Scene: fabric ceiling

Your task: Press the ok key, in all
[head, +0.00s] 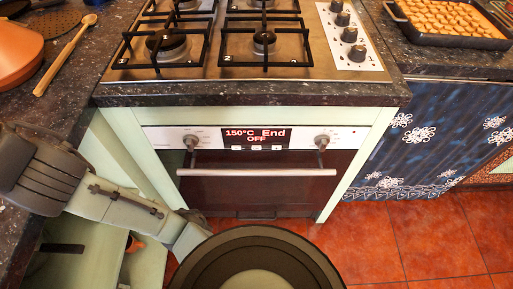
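The built-in oven (258,178) is straight ahead below the counter, with its door shut. Its dark display (257,138) shows "150°C End" and "OFF" in lit letters. A row of small white keys (256,148) sits along the bottom of the display. Their labels are too small to read, so I cannot tell which is the ok key. My arm comes in from the left and runs down toward the bottom middle, below and left of the oven handle. My gripper's fingers do not show, and nothing of mine touches the keys.
A horizontal handle bar (257,172) crosses the oven door below the keys. Round knobs (191,140) flank the display. A gas hob (240,45) is above. A baking tray (452,38) of food stands at right, a wooden spoon (65,55) at left. Red tiled floor (400,240) is open at right.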

